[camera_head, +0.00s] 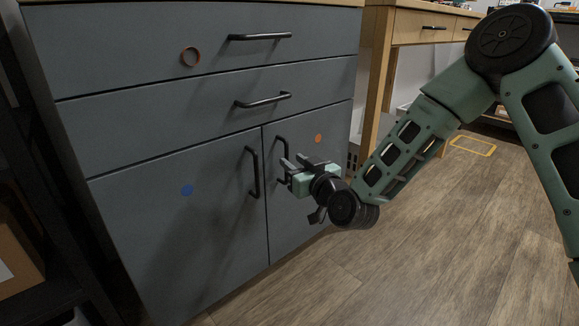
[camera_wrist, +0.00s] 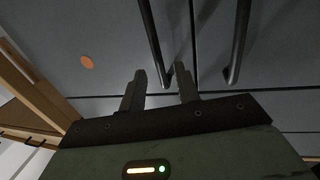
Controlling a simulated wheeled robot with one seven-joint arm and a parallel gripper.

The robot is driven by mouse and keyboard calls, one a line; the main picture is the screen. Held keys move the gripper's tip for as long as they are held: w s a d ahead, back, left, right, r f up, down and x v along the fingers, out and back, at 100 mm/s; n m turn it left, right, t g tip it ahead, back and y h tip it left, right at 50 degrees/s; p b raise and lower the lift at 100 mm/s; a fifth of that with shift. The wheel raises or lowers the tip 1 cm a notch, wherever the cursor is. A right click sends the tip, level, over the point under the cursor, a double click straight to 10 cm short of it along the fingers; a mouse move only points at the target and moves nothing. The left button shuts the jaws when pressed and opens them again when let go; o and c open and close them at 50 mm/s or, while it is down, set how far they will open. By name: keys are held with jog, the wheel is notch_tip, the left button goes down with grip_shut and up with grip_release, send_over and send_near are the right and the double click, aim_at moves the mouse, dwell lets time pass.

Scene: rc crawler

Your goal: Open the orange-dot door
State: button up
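The orange-dot door is the lower right door (camera_head: 303,205) of a grey cabinet, and it looks closed. Its orange dot (camera_head: 318,138) sits near its upper right; the dot also shows in the wrist view (camera_wrist: 87,62). Its black bar handle (camera_head: 281,148) is upright near the left edge, partly hidden by my gripper. My gripper (camera_head: 292,161) is at this handle with its fingers apart. In the wrist view, one end of the handle (camera_wrist: 151,35) appears between the two open fingertips (camera_wrist: 160,72). I cannot tell whether they touch it.
The blue-dot door (camera_head: 190,220) is on the left, closed, with its own upright handle (camera_head: 252,172) close by. Two closed drawers (camera_head: 200,100) are above. A wooden desk (camera_head: 405,28) stands to the right. The wooden floor (camera_head: 430,245) at right front is clear.

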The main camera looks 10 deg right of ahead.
jog(key=shift+b+x, duration=0.35)
jog(key=shift+x, duration=1.1)
jog(key=shift+c, duration=0.3)
